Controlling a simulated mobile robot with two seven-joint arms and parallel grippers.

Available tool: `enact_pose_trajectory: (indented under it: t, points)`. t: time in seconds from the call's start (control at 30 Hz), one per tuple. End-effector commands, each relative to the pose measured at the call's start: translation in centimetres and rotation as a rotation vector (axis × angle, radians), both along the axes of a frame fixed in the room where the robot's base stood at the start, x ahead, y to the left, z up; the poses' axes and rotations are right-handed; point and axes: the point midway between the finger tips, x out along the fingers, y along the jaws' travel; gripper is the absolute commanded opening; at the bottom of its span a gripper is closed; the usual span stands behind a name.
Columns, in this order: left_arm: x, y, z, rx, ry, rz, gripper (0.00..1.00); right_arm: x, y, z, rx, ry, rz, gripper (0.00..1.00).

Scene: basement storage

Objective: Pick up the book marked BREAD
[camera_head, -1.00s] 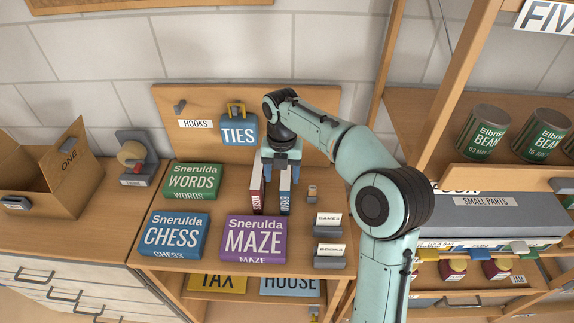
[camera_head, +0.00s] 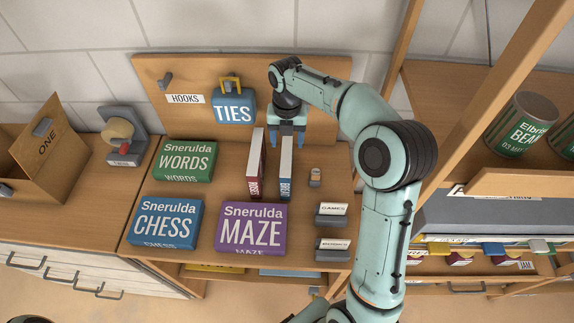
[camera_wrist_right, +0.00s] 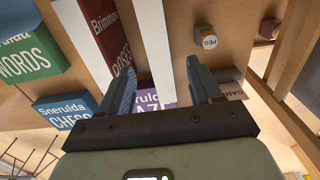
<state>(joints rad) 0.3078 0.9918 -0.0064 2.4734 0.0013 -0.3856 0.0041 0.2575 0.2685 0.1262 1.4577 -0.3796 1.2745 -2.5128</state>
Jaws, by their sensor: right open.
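The BREAD book (camera_head: 286,184) stands upright on the wooden table in the head view, its lettered blue and white spine towards me. My right gripper (camera_head: 288,138) is open and empty, pointing down over the far end of this book. In the right wrist view, a white book edge (camera_wrist_right: 154,45) shows between the fingers of my right gripper (camera_wrist_right: 160,88). It appears to be the BREAD book, but no lettering on it shows there. I cannot tell how far the fingers are above it. My left gripper is not in view.
A red book (camera_head: 257,165) stands close on the left; a small gap separates the two. Boxes marked WORDS (camera_head: 185,161), CHESS (camera_head: 166,222) and MAZE (camera_head: 250,228) lie in front and left. A blue TIES case (camera_head: 234,108) is behind. Label holders (camera_head: 331,216) stand right.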

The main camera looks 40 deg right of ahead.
Motion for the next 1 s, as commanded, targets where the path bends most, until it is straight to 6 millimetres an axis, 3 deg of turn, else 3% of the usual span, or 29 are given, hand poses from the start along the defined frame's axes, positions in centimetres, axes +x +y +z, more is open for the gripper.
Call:
enact_pose_trajectory:
  t: [0.27,0.53,0.83,1.0]
  points:
    - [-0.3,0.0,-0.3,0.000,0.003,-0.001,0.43,0.0,0.1,-2.3,0.001,0.002,0.000,0.64]
    - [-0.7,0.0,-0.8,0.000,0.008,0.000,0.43,-0.1,0.1,-6.1,0.001,0.002,0.000,0.64]
    - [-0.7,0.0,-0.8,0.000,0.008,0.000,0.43,-0.1,0.1,-6.5,0.000,-0.001,0.000,0.64]
    - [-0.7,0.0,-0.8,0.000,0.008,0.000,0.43,-0.1,0.1,-6.5,0.000,-0.001,0.000,0.09]
